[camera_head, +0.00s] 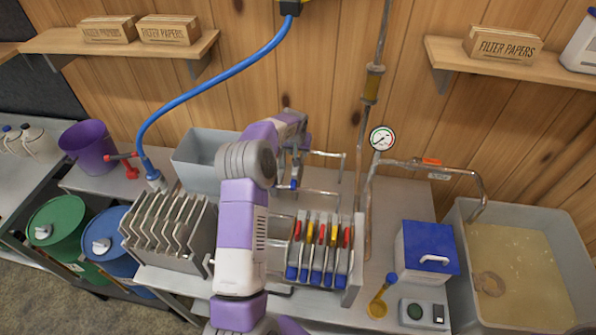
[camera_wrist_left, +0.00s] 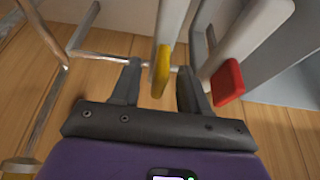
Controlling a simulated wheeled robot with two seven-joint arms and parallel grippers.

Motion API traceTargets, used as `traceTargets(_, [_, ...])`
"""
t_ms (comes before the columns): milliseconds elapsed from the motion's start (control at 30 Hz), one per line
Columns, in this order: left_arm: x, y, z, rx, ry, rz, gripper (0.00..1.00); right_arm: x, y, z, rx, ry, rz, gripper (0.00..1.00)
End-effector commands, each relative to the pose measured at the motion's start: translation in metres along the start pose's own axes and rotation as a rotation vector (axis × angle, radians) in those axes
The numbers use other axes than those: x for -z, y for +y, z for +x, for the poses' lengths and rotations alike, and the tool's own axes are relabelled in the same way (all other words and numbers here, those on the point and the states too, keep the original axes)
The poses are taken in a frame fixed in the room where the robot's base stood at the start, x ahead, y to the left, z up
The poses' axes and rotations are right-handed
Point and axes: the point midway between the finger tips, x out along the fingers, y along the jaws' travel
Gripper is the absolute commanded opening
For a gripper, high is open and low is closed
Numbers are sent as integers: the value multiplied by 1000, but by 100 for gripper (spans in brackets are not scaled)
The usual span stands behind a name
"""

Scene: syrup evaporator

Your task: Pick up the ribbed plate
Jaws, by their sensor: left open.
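Several pale plates stand upright side by side in a press frame (camera_head: 352,262) in the head view, with red, yellow and blue end tabs. Which one is the ribbed plate I cannot tell for sure. My left gripper (camera_head: 296,172) is behind and above the row, partly hidden by its own arm. In the left wrist view the open left gripper (camera_wrist_left: 160,92) has a plate's yellow tab (camera_wrist_left: 161,72) showing between its fingers. A red tab (camera_wrist_left: 228,82) on a neighbouring plate is just right of the right finger. Contact cannot be told. My right gripper is not in view.
A rack of grey wavy plates (camera_head: 165,228) stands left of my arm. A grey bin (camera_head: 200,165) is behind it. Pipes and a gauge (camera_head: 382,138) rise behind the press. A blue-lidded box (camera_head: 428,250), a yellow scoop (camera_head: 378,308) and a basin (camera_head: 465,245) are to the right.

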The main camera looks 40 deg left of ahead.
Motion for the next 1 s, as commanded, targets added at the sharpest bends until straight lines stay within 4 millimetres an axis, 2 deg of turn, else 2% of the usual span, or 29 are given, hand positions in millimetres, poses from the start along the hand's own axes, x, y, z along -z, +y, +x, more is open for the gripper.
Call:
traceTargets(167, [0, 0, 0, 0, 1, 0, 45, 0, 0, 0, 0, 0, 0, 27])
traceTargets(467, [0, 0, 0, 0, 0, 0, 0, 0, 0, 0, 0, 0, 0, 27])
traceTargets(1000, [4, 0, -6, 0, 6, 0, 0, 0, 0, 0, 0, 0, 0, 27])
